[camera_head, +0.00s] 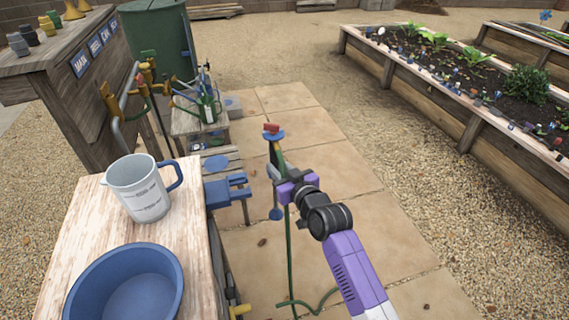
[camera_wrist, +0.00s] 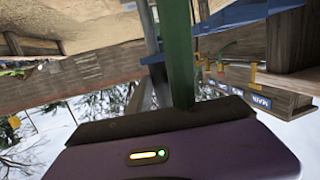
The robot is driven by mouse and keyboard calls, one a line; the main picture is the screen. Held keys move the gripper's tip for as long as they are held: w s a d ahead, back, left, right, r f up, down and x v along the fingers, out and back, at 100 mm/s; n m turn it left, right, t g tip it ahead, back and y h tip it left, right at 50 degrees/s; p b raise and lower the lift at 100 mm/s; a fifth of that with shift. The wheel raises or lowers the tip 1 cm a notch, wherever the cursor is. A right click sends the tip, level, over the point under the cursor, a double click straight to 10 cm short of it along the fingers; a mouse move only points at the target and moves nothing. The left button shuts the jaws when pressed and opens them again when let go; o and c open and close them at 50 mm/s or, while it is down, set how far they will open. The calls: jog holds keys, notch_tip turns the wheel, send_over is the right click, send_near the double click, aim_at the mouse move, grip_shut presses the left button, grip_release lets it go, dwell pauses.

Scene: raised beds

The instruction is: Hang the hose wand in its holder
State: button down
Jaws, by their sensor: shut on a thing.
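My gripper (camera_head: 278,176) is shut on the hose wand (camera_head: 280,158), out over the paving. The wand looks roughly upright, with a round blue piece and a red tip at its top. A green hose hangs from it to the paving. In the wrist view a green shaft (camera_wrist: 179,50) rises from behind the gripper's edge; the grip itself is hidden. A blue two-pronged bracket (camera_head: 222,192), which looks like the holder, is left of my gripper at the bench side. Its prongs point right, and the wand is apart from it.
A wooden table (camera_head: 190,235) at front left bears a grey jug (camera_head: 140,190) and a blue bowl (camera_head: 125,290). A green barrel (camera_head: 158,40) stands behind. A raised bed (camera_head: 440,95) is at right. Paving between is mostly clear.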

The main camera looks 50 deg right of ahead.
aim_at(241, 190)
jog(key=shift+w+a+f+b, duration=0.1)
jog(key=shift+w+a, duration=0.9)
jog(key=shift+a, duration=0.45)
jog(key=shift+w+a+f+b, duration=0.15)
jog(key=shift+w+a, duration=0.8)
jog(key=shift+a, duration=0.5)
jog(key=shift+w+a+f+b, duration=0.1)
jog(key=shift+w+a, duration=0.9)
jog(key=shift+a, duration=0.45)
jog(key=shift+w+a+r, duration=0.1)
jog(key=shift+w+a, duration=0.1)
jog(key=shift+a, duration=0.1)
jog(key=shift+f+b, duration=0.9)
jog(key=shift+b, duration=0.2)
jog(key=c, duration=1.1)
grip_release()
